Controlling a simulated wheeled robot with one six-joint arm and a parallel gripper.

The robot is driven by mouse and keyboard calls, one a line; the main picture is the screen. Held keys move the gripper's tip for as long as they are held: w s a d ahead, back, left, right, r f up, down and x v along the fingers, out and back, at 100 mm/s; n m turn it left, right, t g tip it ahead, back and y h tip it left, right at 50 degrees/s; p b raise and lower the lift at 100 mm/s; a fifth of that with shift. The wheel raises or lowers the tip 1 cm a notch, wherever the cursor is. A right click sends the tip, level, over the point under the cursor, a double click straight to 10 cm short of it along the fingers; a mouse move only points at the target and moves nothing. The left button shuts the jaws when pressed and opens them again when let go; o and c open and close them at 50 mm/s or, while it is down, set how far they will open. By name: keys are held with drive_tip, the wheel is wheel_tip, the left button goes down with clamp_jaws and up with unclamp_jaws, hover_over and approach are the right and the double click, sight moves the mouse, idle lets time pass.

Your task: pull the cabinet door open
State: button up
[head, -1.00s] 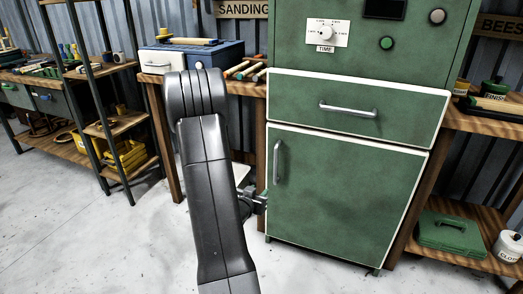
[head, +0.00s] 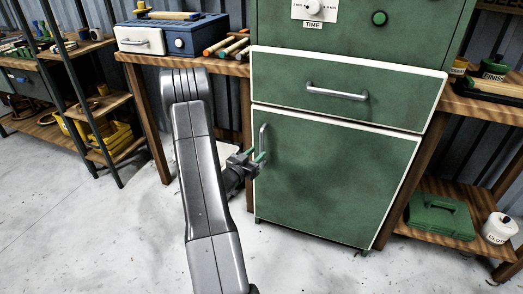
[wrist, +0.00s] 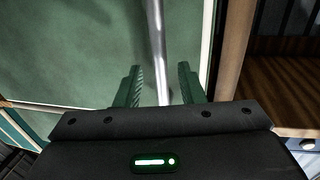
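The green cabinet door (head: 325,185) with a pale edge is closed, below a drawer. Its vertical metal handle (head: 263,140) is at the door's upper left in the head view. My gripper (head: 258,162) is at the lower part of this handle. In the wrist view, my gripper (wrist: 160,84) is open, with its two green fingers apart. The handle (wrist: 157,45) runs between the fingers, with a gap visible on both sides. The handle's lower end is hidden behind the gripper body.
The drawer (head: 345,90) with a horizontal handle is above the door and shut. A wooden bench (head: 135,60) stands to the left, and a shelf with a green toolbox (head: 438,216) stands to the right. The floor (head: 120,235) in front is clear.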

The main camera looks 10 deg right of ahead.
sight(261, 150)
drive_tip(key=shift+x, duration=2.35)
clamp_jaws()
